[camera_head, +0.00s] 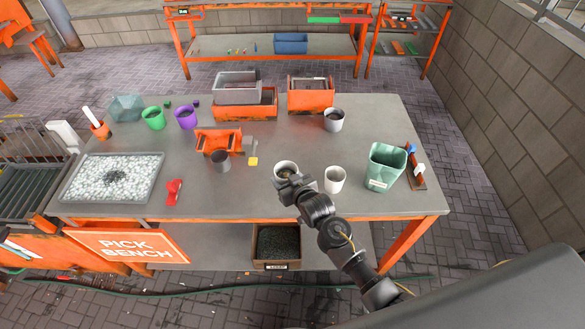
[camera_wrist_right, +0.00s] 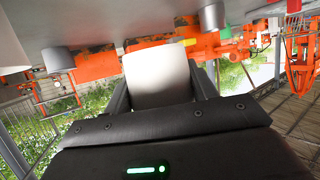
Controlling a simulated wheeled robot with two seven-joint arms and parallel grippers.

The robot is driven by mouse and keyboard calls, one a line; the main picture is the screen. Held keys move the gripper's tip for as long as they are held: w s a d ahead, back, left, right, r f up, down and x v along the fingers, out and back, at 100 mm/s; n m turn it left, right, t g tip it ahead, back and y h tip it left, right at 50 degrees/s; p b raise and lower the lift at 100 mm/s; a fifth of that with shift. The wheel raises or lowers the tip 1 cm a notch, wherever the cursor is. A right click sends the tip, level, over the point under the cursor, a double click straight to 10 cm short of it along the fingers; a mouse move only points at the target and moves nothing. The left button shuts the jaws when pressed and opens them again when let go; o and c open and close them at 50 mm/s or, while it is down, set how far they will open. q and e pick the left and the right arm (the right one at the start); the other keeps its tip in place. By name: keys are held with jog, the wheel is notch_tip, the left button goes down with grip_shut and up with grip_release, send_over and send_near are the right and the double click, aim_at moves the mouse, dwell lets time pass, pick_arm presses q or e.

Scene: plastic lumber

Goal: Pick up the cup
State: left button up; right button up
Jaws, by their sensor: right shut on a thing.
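A white cup (camera_head: 285,167) with something brown inside stands upright near the front middle of the workbench (camera_head: 230,209). My right gripper (camera_head: 292,183) reaches it from the front and is shut on it. In the right wrist view the pale cup (camera_wrist_right: 158,78) fills the space between the two dark fingers. I cannot tell whether the cup touches the bench top. My left gripper is not in view.
Another white cup (camera_head: 335,179) stands close to the right. A green bin (camera_head: 385,164) is farther right. A grey cup (camera_head: 221,161) and orange bin (camera_head: 218,142) lie to the left, with a tray of white pellets (camera_head: 148,190) beyond. Bare bench lies left of the held cup.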

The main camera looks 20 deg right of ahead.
jog(key=s+a+r, duration=0.3)
jog(key=s+a, duration=0.2)
jog(key=s, duration=0.1)
jog(key=shift+a+r, duration=0.2)
jog(key=shift+a, duration=0.2)
